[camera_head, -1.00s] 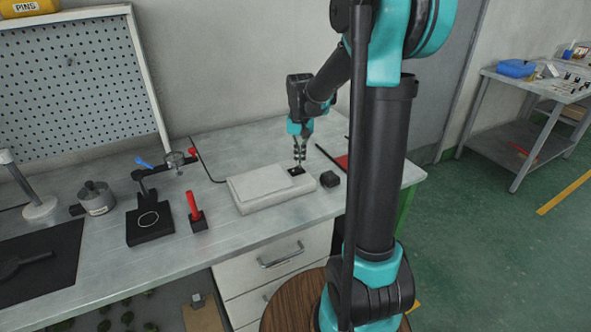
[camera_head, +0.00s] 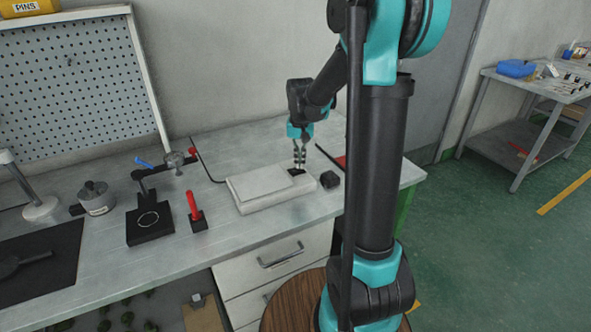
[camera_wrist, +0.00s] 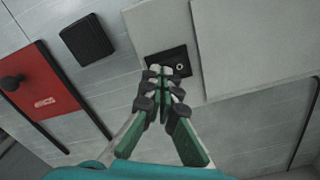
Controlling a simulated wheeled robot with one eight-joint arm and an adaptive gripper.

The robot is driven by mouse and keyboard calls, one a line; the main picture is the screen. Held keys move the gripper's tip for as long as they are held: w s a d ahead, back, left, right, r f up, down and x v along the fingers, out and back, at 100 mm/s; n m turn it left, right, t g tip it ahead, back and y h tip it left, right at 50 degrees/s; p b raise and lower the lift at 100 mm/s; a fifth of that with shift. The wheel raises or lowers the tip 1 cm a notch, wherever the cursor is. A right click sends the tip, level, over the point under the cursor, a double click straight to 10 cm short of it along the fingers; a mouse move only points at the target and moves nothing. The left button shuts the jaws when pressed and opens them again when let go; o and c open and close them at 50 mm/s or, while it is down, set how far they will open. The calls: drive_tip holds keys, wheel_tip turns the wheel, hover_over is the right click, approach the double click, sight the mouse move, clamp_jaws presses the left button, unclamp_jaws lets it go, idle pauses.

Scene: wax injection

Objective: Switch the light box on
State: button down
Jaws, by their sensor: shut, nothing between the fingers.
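The light box (camera_head: 270,203) is a flat white box with a raised pale panel, lying on the grey workbench. It also shows in the wrist view (camera_wrist: 230,90). At its right end is a black switch plate (camera_wrist: 184,63) with a small round light-coloured mark. My gripper (camera_head: 299,166) points down over that end of the box. In the wrist view my gripper (camera_wrist: 160,70) has its fingertips together at the plate, with nothing between them. The fingers hide part of the plate. I cannot tell whether the tips touch it or whether the box is lit.
A small black block (camera_head: 328,180) stands right of the box. A red object (camera_wrist: 40,85) lies beyond it. A red-handled tool (camera_head: 194,207) and a black stand (camera_head: 150,223) are to the left. A dark cable (camera_head: 205,168) runs behind the box.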

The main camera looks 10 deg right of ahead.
drive_tip(key=shift+f, duration=0.2)
drive_tip(key=shift+r, duration=3.5)
